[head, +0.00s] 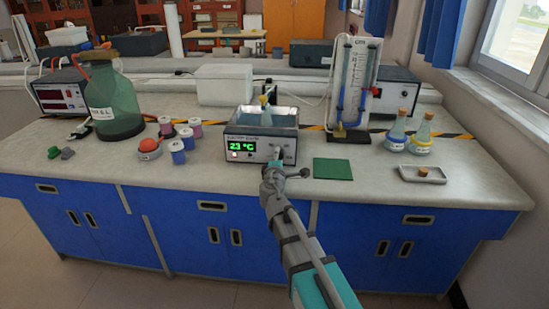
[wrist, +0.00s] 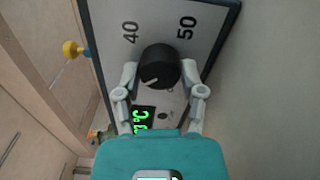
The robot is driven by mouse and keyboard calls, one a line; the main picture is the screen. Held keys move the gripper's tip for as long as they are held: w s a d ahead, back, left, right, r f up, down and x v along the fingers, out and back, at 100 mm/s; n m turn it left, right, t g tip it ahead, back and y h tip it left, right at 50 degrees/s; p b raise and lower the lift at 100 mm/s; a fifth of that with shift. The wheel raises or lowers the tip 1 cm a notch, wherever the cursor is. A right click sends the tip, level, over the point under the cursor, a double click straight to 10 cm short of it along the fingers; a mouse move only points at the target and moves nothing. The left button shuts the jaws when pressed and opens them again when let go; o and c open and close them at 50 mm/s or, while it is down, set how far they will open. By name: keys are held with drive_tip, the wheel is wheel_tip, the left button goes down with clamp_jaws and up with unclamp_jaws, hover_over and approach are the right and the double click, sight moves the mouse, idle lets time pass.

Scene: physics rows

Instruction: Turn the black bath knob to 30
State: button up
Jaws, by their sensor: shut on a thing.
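The water bath (head: 288,121) is a grey box on the bench, its front display (head: 241,146) reading 23 °C in green. The black bath knob (wrist: 160,65) is on its front panel (wrist: 113,30), and its white mark points to the lower left in the wrist view. The panel numbers 40 and 50 show beyond the knob; other numbers are hidden. My gripper (wrist: 160,74) is shut on the knob, one finger on each side. In the head view, my gripper (head: 277,160) is at the right of the bath's front and mostly hides the knob.
A flask (head: 265,111) stands in the bath. A green mat (head: 333,169) lies to its right, and lidded jars (head: 178,152) stand to its left. Two flasks (head: 422,134) and a small tray (head: 423,175) are farther right. Space in front of the bench is free.

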drive_tip(key=o, duration=1.1)
drive_tip(key=shift+o, duration=0.2)
drive_tip(key=shift+s, duration=0.15)
drive_tip(key=s, duration=1.1)
drive_tip(key=shift+s+a, duration=0.2)
drive_tip(key=shift+s, duration=0.15)
drive_tip(key=shift+s, duration=0.1)
